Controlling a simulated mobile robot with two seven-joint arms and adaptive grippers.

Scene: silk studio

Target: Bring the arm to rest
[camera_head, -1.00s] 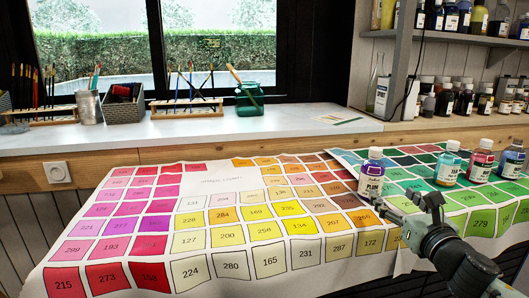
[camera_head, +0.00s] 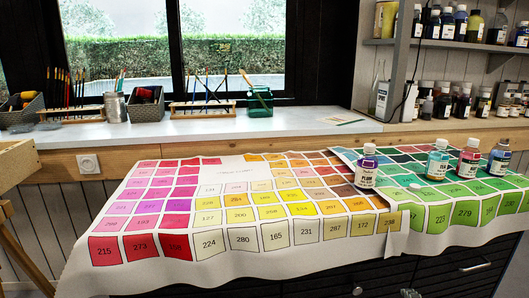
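Neither of my grippers shows in the head view, and no arm is over the table. A bottle labelled PLUM (camera_head: 366,170) with a purple band stands upright on the colour chart cloth (camera_head: 240,174), near the seam with the green chart. Nothing touches the bottle. A small pale round spot (camera_head: 415,186) lies on the green chart to its right; I cannot tell what it is.
A teal bottle (camera_head: 437,163), a red bottle (camera_head: 468,162) and a blue bottle (camera_head: 499,161) stand upright on the green chart (camera_head: 466,213). Brush racks and jars line the windowsill (camera_head: 190,128). Shelves (camera_head: 455,41) of bottles are at the upper right. The chart's front is clear.

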